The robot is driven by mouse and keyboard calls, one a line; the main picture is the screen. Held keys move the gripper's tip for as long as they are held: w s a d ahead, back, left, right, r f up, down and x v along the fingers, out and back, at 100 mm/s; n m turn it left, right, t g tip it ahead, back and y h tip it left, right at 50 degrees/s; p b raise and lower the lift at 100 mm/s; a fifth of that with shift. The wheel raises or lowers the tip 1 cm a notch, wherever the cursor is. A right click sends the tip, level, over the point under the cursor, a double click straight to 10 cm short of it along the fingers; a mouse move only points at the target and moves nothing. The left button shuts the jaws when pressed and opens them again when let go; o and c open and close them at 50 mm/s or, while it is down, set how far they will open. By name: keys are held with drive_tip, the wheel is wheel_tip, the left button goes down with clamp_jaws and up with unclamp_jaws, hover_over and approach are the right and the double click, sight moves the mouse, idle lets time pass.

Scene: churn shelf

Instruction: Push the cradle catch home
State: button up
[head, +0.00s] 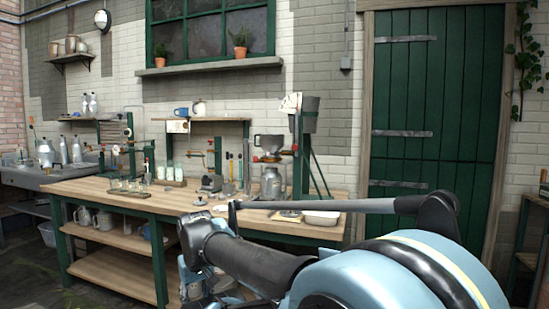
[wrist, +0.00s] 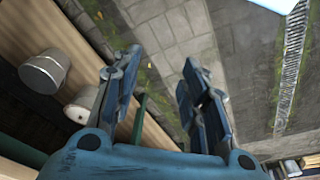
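A green stand (head: 303,160) stands at the right end of the workbench, with a dark grey bucket (head: 310,114) at its top. Beside it a silver churn (head: 272,184) stands upright on the bench under a grey funnel (head: 268,142). I cannot make out the cradle catch; the parts are too small at this distance. My gripper shows in the wrist view (wrist: 162,62) with its two blue fingers spread apart and nothing between them. It points down over grey paving beside the wooden bench. In the head view my arm mostly hides it, low in front of the bench.
The wooden workbench (head: 110,196) holds bottles, jars and small tools, with jugs on its lower shelf. A white tray (head: 322,218) lies at its right end. A green door (head: 433,115) is behind on the right. Two pale round vessels (wrist: 45,71) show in the wrist view.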

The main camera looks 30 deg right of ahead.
sight(276, 154)
drive_tip(key=w+d+r+n+t+h, duration=0.3)
drive_tip(key=w+d+r+h, duration=0.2)
drive_tip(key=w+d+r, duration=0.7)
drive_tip(key=w+d+r+n+t+h, duration=0.2)
drive_tip(key=w+d+r+t+h, duration=0.15)
drive_tip(key=w+d+r, duration=0.7)
drive_tip(key=w+d+r+n+t+h, duration=0.3)
drive_tip(key=w+d+r+h, duration=0.35)
drive_tip(key=d+r, duration=0.8)
drive_tip(key=shift+y, duration=0.7)
drive_tip(key=f+x, duration=0.1)
drive_tip(key=x, duration=0.5)
drive_tip(key=f+x, duration=0.1)
drive_tip(key=x, duration=0.6)
drive_tip(key=f+x, duration=0.1)
drive_tip(key=x, duration=0.5)
drive_tip(key=shift+d, duration=0.5)
drive_tip(key=shift+r, duration=0.1)
drive_tip(key=shift+a, duration=0.1)
clamp_jaws()
